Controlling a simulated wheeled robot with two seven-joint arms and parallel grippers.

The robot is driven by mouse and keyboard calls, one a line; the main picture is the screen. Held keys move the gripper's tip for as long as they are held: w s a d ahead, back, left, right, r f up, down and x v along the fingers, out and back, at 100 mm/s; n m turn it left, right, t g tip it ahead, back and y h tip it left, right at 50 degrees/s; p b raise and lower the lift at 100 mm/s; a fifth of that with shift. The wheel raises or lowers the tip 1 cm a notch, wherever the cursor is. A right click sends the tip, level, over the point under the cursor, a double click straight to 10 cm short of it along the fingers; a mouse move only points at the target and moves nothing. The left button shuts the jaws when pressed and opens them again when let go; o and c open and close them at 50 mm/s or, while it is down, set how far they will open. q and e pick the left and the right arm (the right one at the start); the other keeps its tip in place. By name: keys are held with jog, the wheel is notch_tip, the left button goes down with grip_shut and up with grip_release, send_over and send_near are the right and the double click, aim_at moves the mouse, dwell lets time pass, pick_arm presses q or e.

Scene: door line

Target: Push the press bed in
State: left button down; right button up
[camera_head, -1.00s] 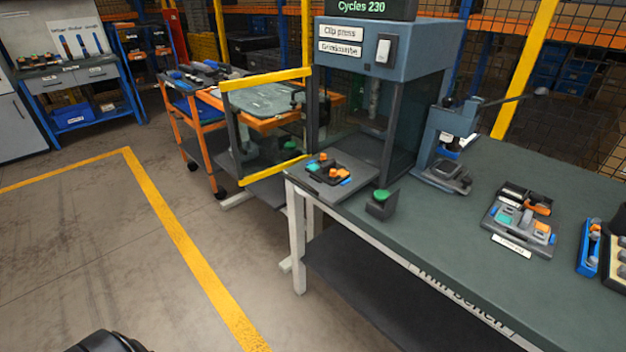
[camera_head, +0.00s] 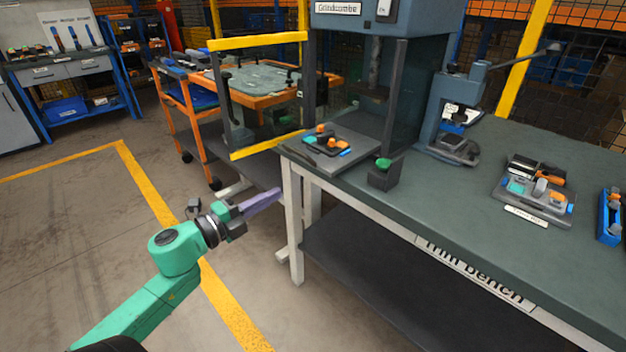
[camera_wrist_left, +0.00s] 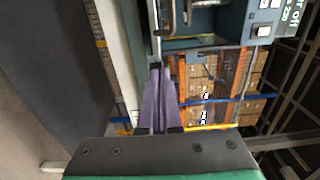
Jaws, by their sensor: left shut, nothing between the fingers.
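The press bed (camera_head: 353,153) is a grey plate sticking out of the front of the blue-grey clip press (camera_head: 420,70). A black fixture (camera_head: 328,141) with orange, teal and blue parts sits on it. The yellow-edged press door (camera_head: 262,96) stands swung open to the left of the press. My left gripper (camera_head: 278,194) has purple fingers, shut and empty, in front of and below the bench's left corner, apart from the bed. The shut fingers (camera_wrist_left: 158,100) also show in the left wrist view, with the bench on its side. My right gripper is not in view.
A green button on a dark box (camera_head: 383,172) stands on the bench just right of the bed. The trim bench (camera_head: 440,205) also holds a lever press (camera_head: 456,135) and a parts tray (camera_head: 535,192). An orange cart (camera_head: 182,130) stands behind the door. The floor at left is clear.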

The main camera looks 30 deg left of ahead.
aim_at(322, 168)
pick_arm(q)
jog(key=x, duration=1.3)
jog(key=shift+w+a+f, duration=0.1)
jog(key=shift+w+a, duration=0.05)
jog(key=shift+w, duration=0.15)
